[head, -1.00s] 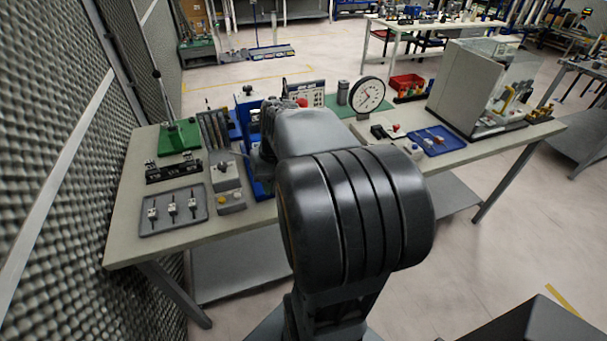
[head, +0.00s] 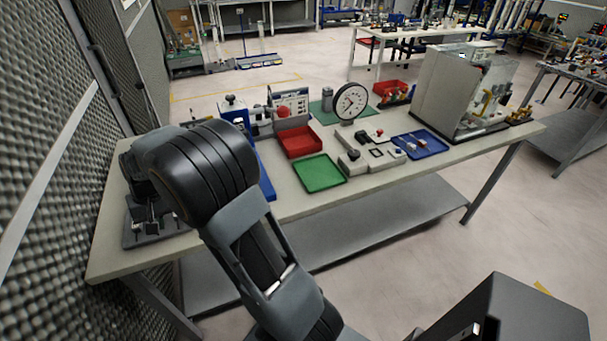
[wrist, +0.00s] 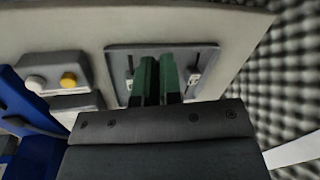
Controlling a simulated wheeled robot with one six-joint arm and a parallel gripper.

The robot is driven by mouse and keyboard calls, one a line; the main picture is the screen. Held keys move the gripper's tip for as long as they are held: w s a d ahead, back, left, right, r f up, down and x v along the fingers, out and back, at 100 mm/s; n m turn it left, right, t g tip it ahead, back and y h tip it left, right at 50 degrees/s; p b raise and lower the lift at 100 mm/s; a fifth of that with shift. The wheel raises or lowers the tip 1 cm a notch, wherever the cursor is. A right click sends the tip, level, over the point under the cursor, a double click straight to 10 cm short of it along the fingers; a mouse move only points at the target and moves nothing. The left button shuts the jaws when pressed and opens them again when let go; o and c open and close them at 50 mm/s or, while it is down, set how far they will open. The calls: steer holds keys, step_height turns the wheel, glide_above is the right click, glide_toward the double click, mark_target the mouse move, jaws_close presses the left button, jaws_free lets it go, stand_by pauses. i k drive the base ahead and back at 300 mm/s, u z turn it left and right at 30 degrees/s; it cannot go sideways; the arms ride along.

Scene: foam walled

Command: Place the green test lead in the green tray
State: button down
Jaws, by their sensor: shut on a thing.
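The green tray (head: 318,173) is flat and empty, near the middle front of the bench in the head view. My gripper (wrist: 158,76) is low over the grey rack tray (wrist: 203,58) at the bench's left end, its narrow green-and-dark fingers close together. It is shut on the lead at the middle of the rack, taken as the green test lead, which the fingers almost fully hide. Other leads stand on either side, left (wrist: 130,76) and right (wrist: 192,78). In the head view my arm covers part of the grey rack tray (head: 165,236).
A red tray (head: 299,141) sits behind the green one. Grey parts (head: 368,158), a blue tray (head: 420,143) and a dial gauge (head: 350,101) stand to the right.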

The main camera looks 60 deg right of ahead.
mark_target(319, 173)
steer(key=u, duration=1.15)
steer(key=k, duration=1.15)
steer(key=z, duration=1.05)
